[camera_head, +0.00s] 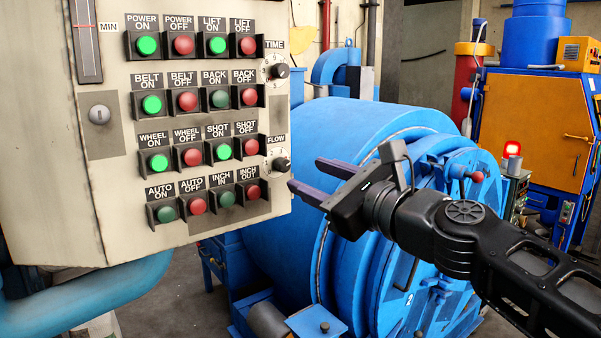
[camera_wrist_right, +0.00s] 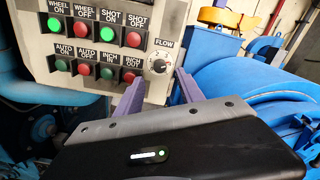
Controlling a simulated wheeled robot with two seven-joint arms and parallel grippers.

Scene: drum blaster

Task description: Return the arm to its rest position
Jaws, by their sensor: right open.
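My right gripper (camera_head: 314,178) is open and empty, with two purple fingers apart. Its arm comes in from the lower right in the head view. The fingertips are near the lower right edge of the control panel (camera_head: 110,200), in front of the blue drum. In the right wrist view the gripper (camera_wrist_right: 158,90) points at the panel's lower right corner, around the area below the FLOW knob (camera_wrist_right: 158,66). I cannot tell whether a finger touches the panel. My left gripper is not in view.
The panel has rows of lit green and red buttons. The large blue drum (camera_head: 345,150) stands behind my right arm. A blue pipe (camera_head: 85,298) runs below the panel. A blue machine with an orange door (camera_head: 530,125) and a red lamp (camera_head: 512,149) stand at the right.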

